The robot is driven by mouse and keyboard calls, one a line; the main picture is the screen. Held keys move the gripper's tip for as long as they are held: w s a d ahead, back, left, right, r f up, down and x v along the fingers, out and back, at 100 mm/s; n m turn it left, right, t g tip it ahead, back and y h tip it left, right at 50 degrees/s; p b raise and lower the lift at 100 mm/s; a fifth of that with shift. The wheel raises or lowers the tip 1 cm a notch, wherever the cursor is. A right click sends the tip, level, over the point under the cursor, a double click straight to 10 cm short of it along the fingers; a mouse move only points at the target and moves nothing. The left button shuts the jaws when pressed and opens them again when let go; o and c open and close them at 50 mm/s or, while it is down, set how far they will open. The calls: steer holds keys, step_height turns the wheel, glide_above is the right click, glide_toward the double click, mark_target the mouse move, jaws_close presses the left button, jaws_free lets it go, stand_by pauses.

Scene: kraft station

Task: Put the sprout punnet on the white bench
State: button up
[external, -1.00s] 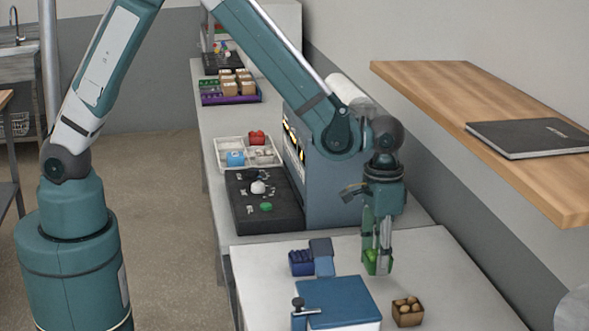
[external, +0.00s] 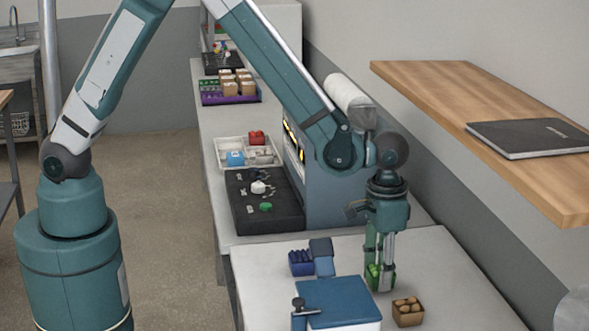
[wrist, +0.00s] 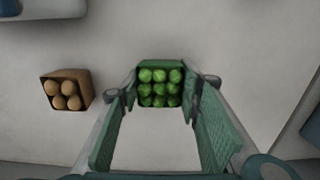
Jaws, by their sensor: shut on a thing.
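The sprout punnet (wrist: 160,86) is a green box with rows of round green sprouts, seen between my fingers in the wrist view. In the external view the punnet (external: 380,277) is at the fingertips, low over or on the white bench (external: 430,265). My gripper (external: 380,272) points straight down and is shut on the punnet. In the wrist view my gripper's fingers (wrist: 160,92) lie along both sides of it. I cannot tell whether the punnet's base touches the bench.
A brown punnet of round tan items (external: 408,311) stands close to the right. A blue punnet (external: 301,262) and a blue-topped box (external: 338,302) are to the left. A wooden shelf (external: 480,120) with a dark laptop-like slab (external: 530,137) juts out at upper right. The bench's right part is clear.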

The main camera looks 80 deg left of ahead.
steer(key=shift+f, duration=0.45)
steer(key=shift+f, duration=0.15)
steer(key=o, duration=0.9)
steer(key=shift+r, duration=0.2)
steer(key=shift+r, duration=3.75)
